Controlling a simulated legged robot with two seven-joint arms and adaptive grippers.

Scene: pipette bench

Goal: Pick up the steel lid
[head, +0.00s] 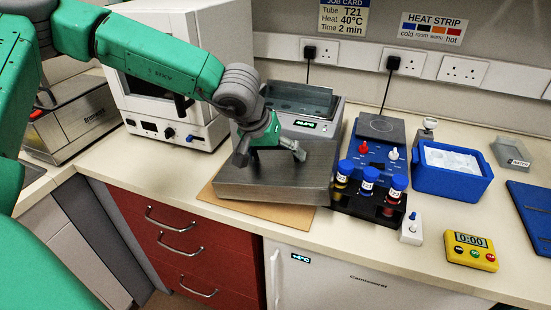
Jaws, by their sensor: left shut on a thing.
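The steel lid (313,181) is a broad, flat grey slab in the middle of the head view, in front of a steel bath (329,119) with a lit display. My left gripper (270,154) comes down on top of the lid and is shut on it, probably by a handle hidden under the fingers. The lid overlaps a brown board (258,214) on the counter. I cannot tell whether it touches the board or hangs just above it. The bath's open top shows behind the lid. My right gripper is not in view.
A black rack (367,207) with capped tubes stands close to the lid's right edge. Beyond are a blue tub (453,181), a yellow timer (471,251) and a small white switch box (411,230). A white oven-like machine (178,135) stands left. Free counter lies at front right.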

